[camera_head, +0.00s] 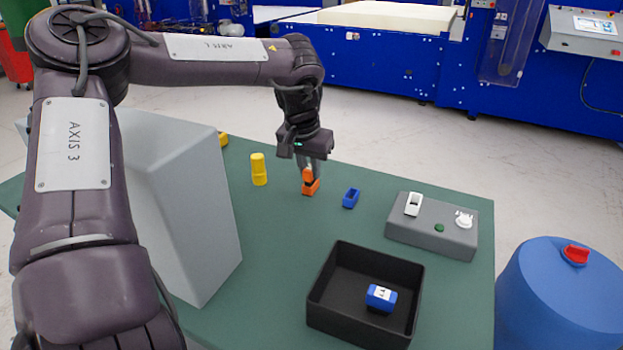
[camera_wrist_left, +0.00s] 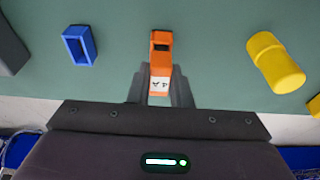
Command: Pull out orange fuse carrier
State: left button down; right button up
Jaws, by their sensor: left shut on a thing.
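The orange fuse carrier (camera_head: 311,184) is at the far middle of the green table. In the left wrist view it (camera_wrist_left: 161,52) is orange with a dark slot at one end and a white label at the other. My left gripper (camera_head: 308,172) points down at it and is shut on it, with the fingers on both sides of the labelled end. I cannot tell whether the carrier touches the table. My right gripper is in neither view.
A blue open holder (camera_head: 351,198) and a yellow cylinder (camera_head: 259,169) stand either side. A grey box with switches (camera_head: 430,228) is at the right. A large grey housing (camera_head: 190,200) stands left.

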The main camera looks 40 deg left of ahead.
aim_at(310, 169)
pick_arm(q)
jog(key=shift+p+v, duration=0.45)
jog(key=shift+v, duration=0.35)
jog(key=shift+w+r+p, duration=0.15)
jog(key=shift+r+p, duration=1.35)
jog(key=shift+r, duration=0.85)
